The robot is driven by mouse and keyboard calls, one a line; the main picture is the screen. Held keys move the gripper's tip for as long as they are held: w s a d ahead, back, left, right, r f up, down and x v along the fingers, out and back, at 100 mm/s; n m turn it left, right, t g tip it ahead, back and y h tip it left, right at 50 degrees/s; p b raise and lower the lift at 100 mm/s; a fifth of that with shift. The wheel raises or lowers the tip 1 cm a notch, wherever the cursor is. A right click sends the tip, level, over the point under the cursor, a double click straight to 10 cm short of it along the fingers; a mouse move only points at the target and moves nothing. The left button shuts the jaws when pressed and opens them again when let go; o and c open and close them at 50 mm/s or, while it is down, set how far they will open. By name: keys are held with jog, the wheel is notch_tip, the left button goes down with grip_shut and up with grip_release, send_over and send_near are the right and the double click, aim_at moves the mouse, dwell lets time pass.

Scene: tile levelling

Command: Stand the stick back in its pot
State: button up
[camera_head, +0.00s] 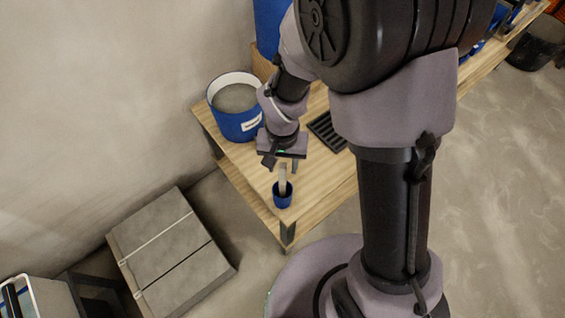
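The stick (282,178) is pale and stands nearly upright in a small blue pot (282,199). The pot is near the front corner of the wooden bench. My gripper (282,166) points down just above the pot. Its two fingers look spread, one on each side of the stick's upper end, with gaps to the stick. The stick's lower end is hidden inside the pot.
A large blue bucket (229,125) of grey material stands on the wooden bench (245,166), behind my gripper. A dark slotted tray (328,132) lies to the right. Strapped grey slabs (165,245) are on the floor at left. My arm hides part of the bench.

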notch_tip(320, 180, up, 17)
jog(key=p, duration=0.7)
jog(key=shift+r, duration=0.2)
jog(key=s+d+r+m+t+y+b, duration=0.2)
jog(key=s+d+r+t+b, duration=0.3)
jog(key=s+r, duration=0.4)
jog(key=shift+s+d+r+t, duration=0.4)
jog(key=shift+s+d, duration=0.5)
jog(key=shift+s, duration=0.25)
